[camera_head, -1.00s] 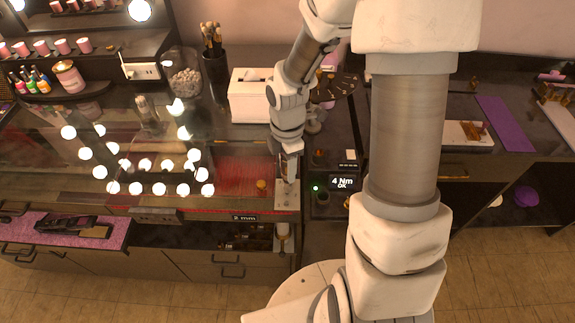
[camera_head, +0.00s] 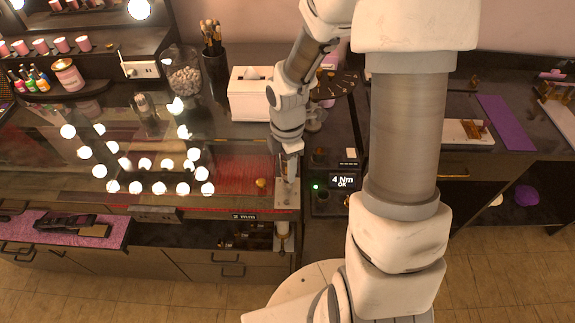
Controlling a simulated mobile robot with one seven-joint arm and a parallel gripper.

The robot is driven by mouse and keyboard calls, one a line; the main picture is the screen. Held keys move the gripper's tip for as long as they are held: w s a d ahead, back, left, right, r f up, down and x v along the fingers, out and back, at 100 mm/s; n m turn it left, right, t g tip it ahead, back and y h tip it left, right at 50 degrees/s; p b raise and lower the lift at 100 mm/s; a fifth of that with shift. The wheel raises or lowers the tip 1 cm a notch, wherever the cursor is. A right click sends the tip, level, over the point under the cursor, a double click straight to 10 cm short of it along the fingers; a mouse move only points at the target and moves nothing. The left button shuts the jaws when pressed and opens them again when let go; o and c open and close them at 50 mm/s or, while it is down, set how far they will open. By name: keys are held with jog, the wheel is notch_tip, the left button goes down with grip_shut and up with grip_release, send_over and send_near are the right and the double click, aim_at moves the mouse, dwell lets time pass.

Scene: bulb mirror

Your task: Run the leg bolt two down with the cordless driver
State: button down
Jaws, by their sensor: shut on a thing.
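My gripper (camera_head: 287,152) hangs upright over the right end of the mirror bench. It is shut on a slim upright tool that I take for the cordless driver (camera_head: 287,171), small and partly hidden by the fingers. The tool's lower end is over a pale metal plate or bracket (camera_head: 287,194) at the bench corner. I cannot make out the leg bolt two, nor whether the tool touches it. The bulb mirror (camera_head: 150,165) lies to the left, its frame of lit bulbs glowing. A readout (camera_head: 343,182) right of the gripper shows "4 Nm OK" beside a green light.
A white tissue box (camera_head: 249,95) and a cup of brushes (camera_head: 214,70) stand behind. A small gold knob (camera_head: 261,183) sits just left of the gripper on a red mat (camera_head: 236,176). A dark folded item lies on a purple mat (camera_head: 105,237) at the left.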

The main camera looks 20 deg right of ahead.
jog(key=shift+f, duration=0.65)
dwell(0.9)
jog(key=shift+s+f+p, duration=0.1)
jog(key=shift+p, duration=0.3)
dwell(0.6)
jog(key=shift+r+p, duration=0.95)
jog(key=shift+p, duration=0.15)
dwell(0.8)
jog(key=shift+r+p, duration=1.1)
jog(key=shift+r, duration=1.15)
